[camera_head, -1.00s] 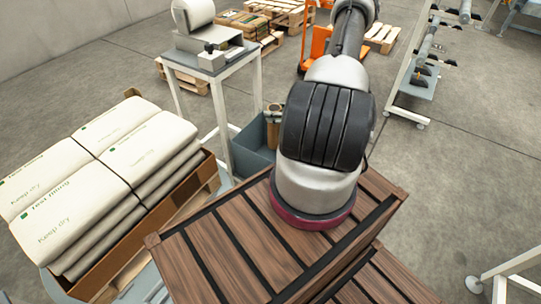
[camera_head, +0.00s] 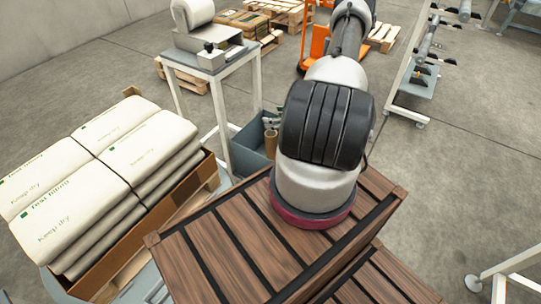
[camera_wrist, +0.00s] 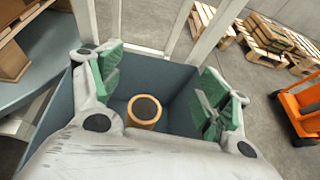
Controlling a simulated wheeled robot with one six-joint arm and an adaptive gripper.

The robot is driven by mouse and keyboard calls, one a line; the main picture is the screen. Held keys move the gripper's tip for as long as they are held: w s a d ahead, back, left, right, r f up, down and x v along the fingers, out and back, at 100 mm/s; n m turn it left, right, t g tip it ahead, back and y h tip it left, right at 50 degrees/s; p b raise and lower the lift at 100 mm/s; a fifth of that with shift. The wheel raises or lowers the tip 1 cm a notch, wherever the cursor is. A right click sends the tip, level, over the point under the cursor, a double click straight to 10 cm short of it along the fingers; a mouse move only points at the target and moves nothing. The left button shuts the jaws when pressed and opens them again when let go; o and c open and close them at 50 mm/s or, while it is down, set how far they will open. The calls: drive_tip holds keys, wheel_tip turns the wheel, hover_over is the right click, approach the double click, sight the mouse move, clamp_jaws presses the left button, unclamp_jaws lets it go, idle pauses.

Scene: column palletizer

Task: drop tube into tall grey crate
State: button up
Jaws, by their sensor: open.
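The tall grey crate (camera_head: 244,143) stands on the floor behind the wooden slatted crate, beside the white-legged stand. It also shows in the wrist view (camera_wrist: 172,74), below my gripper. The brown tube (camera_wrist: 145,108) stands roughly upright inside the grey crate, its round dark end facing up. In the head view the tube (camera_head: 271,146) is partly hidden by my arm. My gripper (camera_wrist: 159,88) is open above the crate, its green pads wide apart on both sides of the tube and seemingly clear of it. In the head view my arm hides most of my gripper.
A brown slatted wooden crate (camera_head: 225,250) fills the near middle. Stacked white sacks (camera_head: 105,170) lie in a box at the left. A stand (camera_head: 205,62) with a machine rises close behind the grey crate.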

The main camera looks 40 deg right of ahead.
drive_tip(key=v, duration=1.2)
drive_tip(key=shift+s+f, duration=0.1)
